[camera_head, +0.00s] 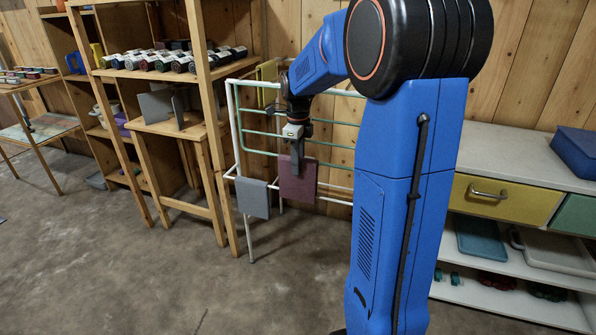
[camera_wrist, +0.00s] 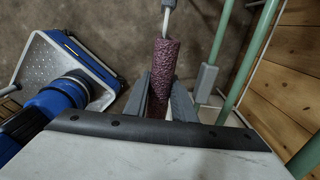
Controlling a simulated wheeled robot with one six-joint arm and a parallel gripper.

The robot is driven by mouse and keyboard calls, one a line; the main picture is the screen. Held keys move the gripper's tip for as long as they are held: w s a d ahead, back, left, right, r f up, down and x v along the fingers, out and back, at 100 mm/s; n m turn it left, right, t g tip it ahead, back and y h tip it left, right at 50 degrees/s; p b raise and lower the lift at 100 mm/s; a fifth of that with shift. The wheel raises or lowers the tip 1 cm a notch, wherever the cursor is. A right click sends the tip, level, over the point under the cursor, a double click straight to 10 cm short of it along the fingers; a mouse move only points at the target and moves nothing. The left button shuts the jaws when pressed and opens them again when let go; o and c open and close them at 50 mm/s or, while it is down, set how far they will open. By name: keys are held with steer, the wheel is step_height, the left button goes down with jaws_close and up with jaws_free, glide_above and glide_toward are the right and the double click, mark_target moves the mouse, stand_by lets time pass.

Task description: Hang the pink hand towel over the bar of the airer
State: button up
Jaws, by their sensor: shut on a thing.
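The pink hand towel (camera_head: 297,186) hangs folded from my gripper (camera_head: 299,162), low at the front of the airer (camera_head: 238,130). In the wrist view the towel (camera_wrist: 164,66) is a narrow textured roll-like fold between the two grey fingers of my gripper (camera_wrist: 165,103), which are shut on it. A pale rod end meets the towel's far end in that view. The airer's low white bar shows on both sides of the towel in the head view; I cannot tell whether the towel is over it or in front of it.
A grey cloth (camera_head: 253,197) hangs on the airer just left of the pink towel. A yellow cloth (camera_head: 268,77) hangs higher up. Green bars cross the airer behind. A wooden shelf (camera_head: 205,80) stands close on the left, and a drawer unit (camera_head: 505,197) on the right. The near floor is clear.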

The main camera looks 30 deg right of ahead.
steer(key=shift+r, duration=3.3)
